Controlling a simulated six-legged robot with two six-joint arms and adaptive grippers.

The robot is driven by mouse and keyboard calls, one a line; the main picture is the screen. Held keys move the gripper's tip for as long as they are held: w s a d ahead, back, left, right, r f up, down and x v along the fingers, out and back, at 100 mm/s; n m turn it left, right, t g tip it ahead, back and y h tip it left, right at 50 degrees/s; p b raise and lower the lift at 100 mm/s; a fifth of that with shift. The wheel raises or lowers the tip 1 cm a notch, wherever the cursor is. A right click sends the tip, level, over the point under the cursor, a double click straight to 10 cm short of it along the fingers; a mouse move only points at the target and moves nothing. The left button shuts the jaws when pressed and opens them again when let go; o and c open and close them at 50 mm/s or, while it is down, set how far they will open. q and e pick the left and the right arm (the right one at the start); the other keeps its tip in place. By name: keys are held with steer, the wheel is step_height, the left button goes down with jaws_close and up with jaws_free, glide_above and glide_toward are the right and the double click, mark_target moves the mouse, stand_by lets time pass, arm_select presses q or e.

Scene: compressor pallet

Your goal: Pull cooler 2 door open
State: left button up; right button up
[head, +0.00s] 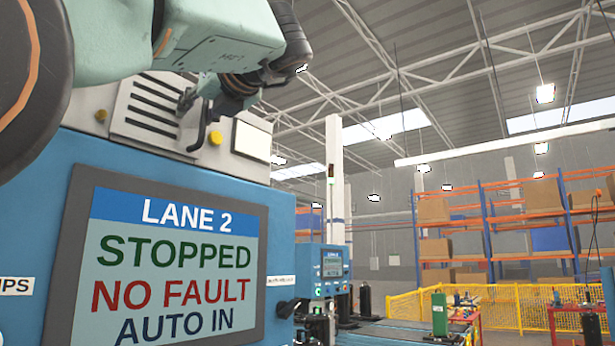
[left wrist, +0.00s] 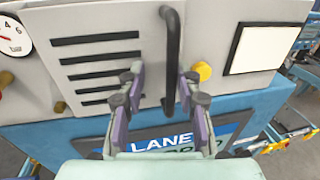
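The cooler door is a cream panel (head: 226,160) with dark louvre slots, above the blue cabinet; it looks closed. It also fills the upper left wrist view (left wrist: 205,38). Its black vertical bar handle (left wrist: 173,45) stands out from the panel, and its lower end shows in the head view (head: 197,137). My left gripper (left wrist: 160,82) is open, with its fingertips on either side of the handle's lower part, the handle nearer the right finger. I cannot tell whether they touch it. In the head view the gripper (head: 203,103) is partly hidden by my arm. My right gripper is out of view.
A screen (head: 170,260) below reads LANE 2 STOPPED NO FAULT AUTO IN. Yellow fencing (head: 500,305) and shelving (head: 480,225) stand far right.

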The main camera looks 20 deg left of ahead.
arm_select(q)
steer(key=shift+w+d+r, duration=0.1)
steer(key=shift+w+d, duration=0.05)
steer(key=shift+d, duration=0.55)
steer(key=shift+w+d+r, duration=0.1)
steer(key=shift+w+d, duration=0.05)
steer(key=shift+d, duration=0.55)
steer(key=shift+c, duration=0.5)
steer(key=shift+f, duration=0.1)
steer(key=shift+c, duration=0.8)
steer(key=shift+s+a+f, duration=0.1)
steer(key=shift+s+a, duration=0.1)
steer(key=shift+a, duration=0.8)
steer(key=c, duration=0.4)
steer(key=shift+w+d, duration=0.25)
steer(key=shift+d, duration=0.15)
jaws_close()
steer(key=shift+s+a, duration=0.1)
steer(key=shift+s, duration=0.15)
steer(key=shift+w, duration=0.15)
